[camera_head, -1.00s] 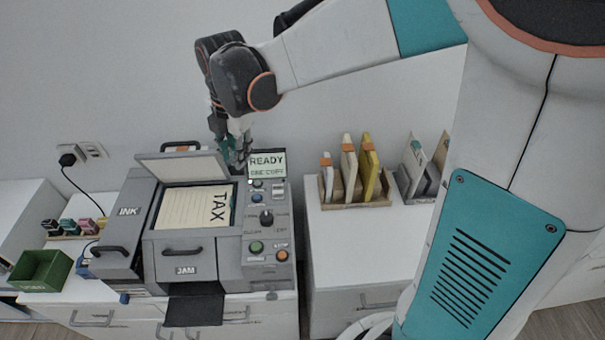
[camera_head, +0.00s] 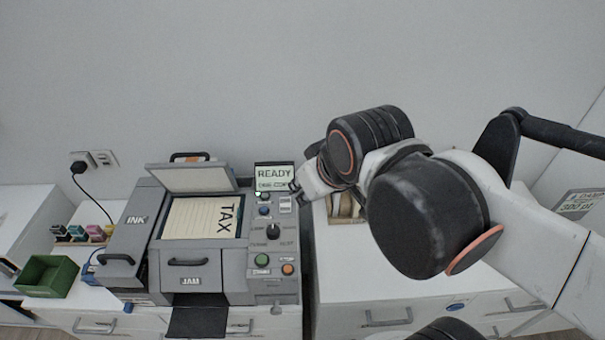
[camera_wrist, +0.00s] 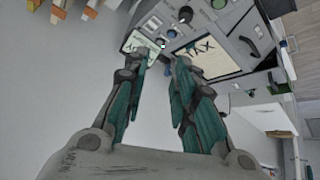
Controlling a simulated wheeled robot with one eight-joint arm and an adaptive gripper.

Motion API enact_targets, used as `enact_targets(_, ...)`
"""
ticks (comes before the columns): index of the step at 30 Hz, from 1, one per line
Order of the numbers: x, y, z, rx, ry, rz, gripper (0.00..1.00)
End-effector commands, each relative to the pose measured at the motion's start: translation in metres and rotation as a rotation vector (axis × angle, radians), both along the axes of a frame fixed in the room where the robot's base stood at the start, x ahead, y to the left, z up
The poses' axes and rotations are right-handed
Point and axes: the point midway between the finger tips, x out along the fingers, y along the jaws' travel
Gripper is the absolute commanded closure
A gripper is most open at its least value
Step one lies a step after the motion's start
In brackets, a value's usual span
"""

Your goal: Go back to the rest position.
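My gripper (camera_wrist: 156,66) is open and empty in the wrist view, its two green-padded fingers apart. In the head view only its end (camera_head: 298,186) shows, beside the right edge of the copier; the rest is hidden behind my arm. The grey copier (camera_head: 255,215) stands on the white desk with its lid (camera_head: 195,178) raised. A lined sheet marked TAX (camera_head: 203,217) lies on its glass. Its display (camera_head: 273,176) reads READY. The copier's panel also shows in the wrist view (camera_wrist: 205,22), upside down.
A holder with folders (camera_head: 345,207) stands right of the copier, mostly hidden by my arm. A green bin (camera_head: 46,275) and several ink cartridges (camera_head: 85,232) are at the left.

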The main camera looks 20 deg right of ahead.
Motion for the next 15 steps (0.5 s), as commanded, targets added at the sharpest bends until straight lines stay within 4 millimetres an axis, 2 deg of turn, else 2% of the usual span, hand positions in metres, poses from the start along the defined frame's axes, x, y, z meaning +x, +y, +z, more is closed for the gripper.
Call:
enact_targets(6, -0.0107, -0.0041, -0.0037, 0.077, -0.032, -0.123, 0.75)
enact_targets(15, -0.0107, -0.004, -0.0043, 0.081, -0.033, -0.129, 0.75)
